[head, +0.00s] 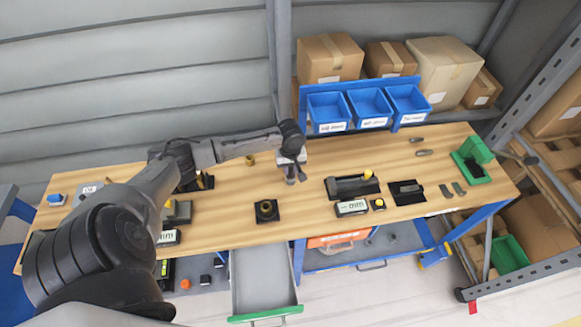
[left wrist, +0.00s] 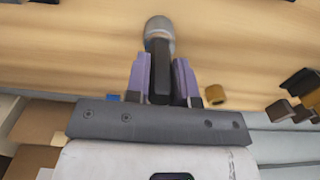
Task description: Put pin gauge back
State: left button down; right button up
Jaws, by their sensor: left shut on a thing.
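My left gripper (head: 290,171) is above the far middle part of the wooden bench, in front of the blue bins. In the left wrist view, my left gripper (left wrist: 159,85) is shut on a dark, bar-like piece with a rounded grey end, which I take to be the pin gauge (left wrist: 158,65). The grey end points away from the gripper, toward the wood. In the head view the held piece is too small to make out clearly. My right gripper is not in view.
A brass ring (head: 250,159) stands beside the gripper. A black base with a brass ring (head: 266,211) sits nearer the front. Right are a long dark fixture (head: 352,187), a black pad (head: 406,193) and a green stand (head: 472,167). A drawer (head: 264,285) hangs open below.

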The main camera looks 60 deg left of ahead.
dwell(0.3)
pick_arm(q)
jog(key=c, duration=1)
grip_release()
